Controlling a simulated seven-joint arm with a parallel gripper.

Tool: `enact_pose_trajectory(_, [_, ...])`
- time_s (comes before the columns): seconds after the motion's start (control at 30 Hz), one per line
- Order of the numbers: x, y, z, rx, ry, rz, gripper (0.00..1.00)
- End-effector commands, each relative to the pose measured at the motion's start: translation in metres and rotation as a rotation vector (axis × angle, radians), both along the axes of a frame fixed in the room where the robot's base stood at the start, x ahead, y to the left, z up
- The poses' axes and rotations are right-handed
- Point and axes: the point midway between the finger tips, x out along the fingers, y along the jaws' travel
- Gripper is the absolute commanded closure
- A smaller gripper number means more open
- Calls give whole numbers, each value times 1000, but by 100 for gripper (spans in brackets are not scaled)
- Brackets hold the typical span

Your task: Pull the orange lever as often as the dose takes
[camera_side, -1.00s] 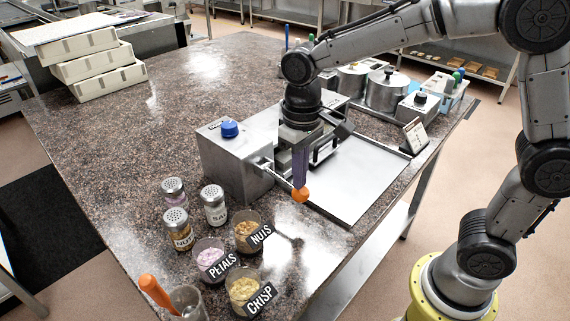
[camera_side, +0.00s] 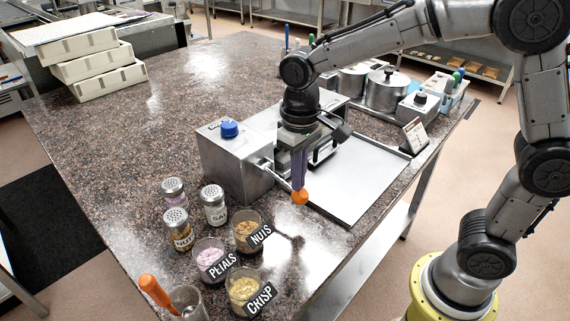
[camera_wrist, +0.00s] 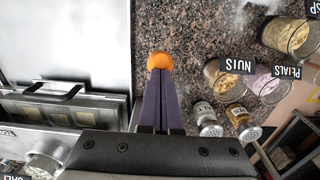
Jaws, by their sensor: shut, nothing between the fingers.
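The orange lever's round knob (camera_side: 299,197) sits at the end of a metal rod on the front of the steel machine box (camera_side: 232,160), which has a blue button (camera_side: 229,129) on top. My gripper (camera_side: 298,187) points down at the knob, its purple fingers shut and empty, with the tips at or very near the knob's top. In the wrist view the knob (camera_wrist: 160,60) shows just past the tips of the closed fingers (camera_wrist: 160,75). I cannot tell whether they touch. Part of the machine is hidden behind my gripper in the side view.
A flat metal tray (camera_side: 365,190) lies right of the lever. Shakers (camera_side: 214,205) and glass cups of nuts (camera_side: 247,230), petals (camera_side: 209,258) and crisp (camera_side: 243,287) stand at the front left. Pots (camera_side: 386,90) and a small sign stand behind.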

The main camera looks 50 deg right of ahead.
Motion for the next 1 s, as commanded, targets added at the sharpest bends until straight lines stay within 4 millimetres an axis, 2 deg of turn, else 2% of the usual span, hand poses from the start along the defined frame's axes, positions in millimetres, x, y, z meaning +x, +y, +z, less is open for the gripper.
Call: enact_pose_trajectory(1.0, [0,0,83,1,-2,0,100])
